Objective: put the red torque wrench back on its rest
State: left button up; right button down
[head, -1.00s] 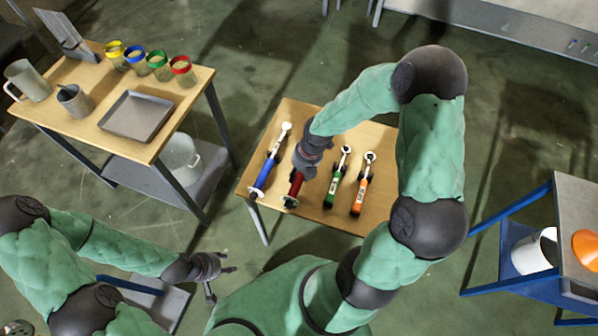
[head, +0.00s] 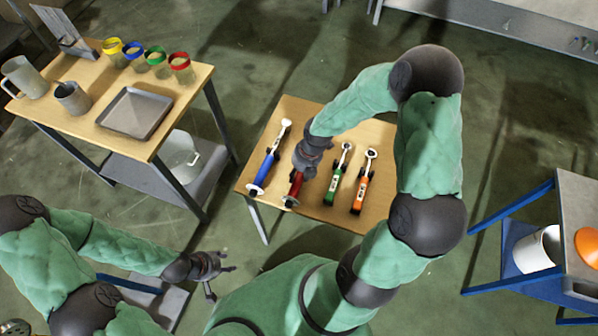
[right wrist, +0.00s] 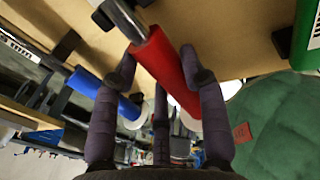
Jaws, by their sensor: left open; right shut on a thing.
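The red torque wrench (head: 295,188) is at the small wooden table, between the blue and green wrenches. My right gripper (head: 306,160) is shut on it and hides its head end in the head view. In the right wrist view the red handle (right wrist: 166,62) runs slanted between the fingers. I cannot tell whether the wrench touches the table or its rest. Dark blocks, such as one (right wrist: 67,45) in the right wrist view, stand on the tabletop and look like rest supports. My left gripper (head: 213,268) is open and empty, at the lower left, away from the table.
A blue wrench (head: 267,167) lies left of the red one. Green (head: 335,183) and orange (head: 362,186) wrenches lie to its right. A side table (head: 98,135) with a tray, cups and jars stands at left. A blue-framed stand (head: 510,190) is at right.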

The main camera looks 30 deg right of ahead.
jog(key=shift+f, duration=0.3)
jog(key=c, duration=0.7)
grip_release()
jog(key=shift+o, duration=0.5)
jog(key=shift+s, duration=0.1)
jog(key=v, duration=1.2)
